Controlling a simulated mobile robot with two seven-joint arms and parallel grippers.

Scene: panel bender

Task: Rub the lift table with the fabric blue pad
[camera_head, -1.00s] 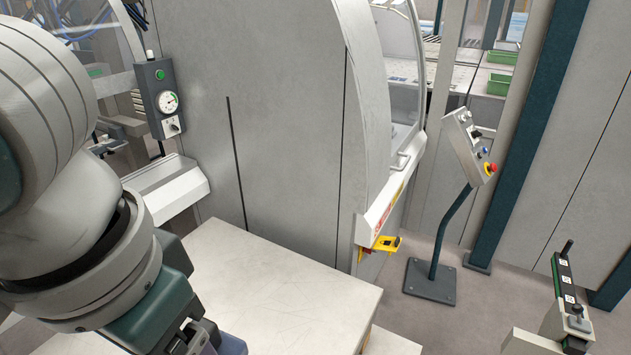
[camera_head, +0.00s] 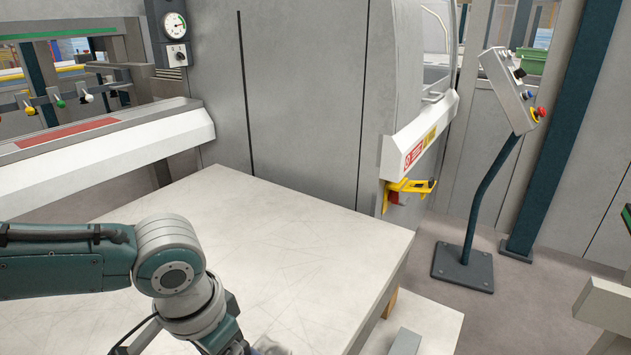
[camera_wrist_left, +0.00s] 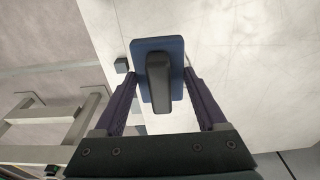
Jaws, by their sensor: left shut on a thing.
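The lift table (camera_head: 300,235) has a pale, scratched top that fills the lower middle of the head view. It also shows in the wrist view (camera_wrist_left: 245,45). The fabric blue pad (camera_wrist_left: 174,48) is a blue block with a dark grip on it. My left gripper (camera_wrist_left: 162,80) is shut on the pad, with a purple finger on each side. In the head view, my left arm reaches over the table to the bottom edge, where the gripper is mostly cut off. I cannot tell whether the pad touches the table top. My right gripper is out of view.
The grey machine wall (camera_head: 300,100) stands behind the table. A yellow clamp-like part (camera_head: 410,187) sits past the table's far right corner. A control pedestal (camera_head: 490,160) stands on the floor at the right. A grey block (camera_head: 405,341) lies at the bottom right.

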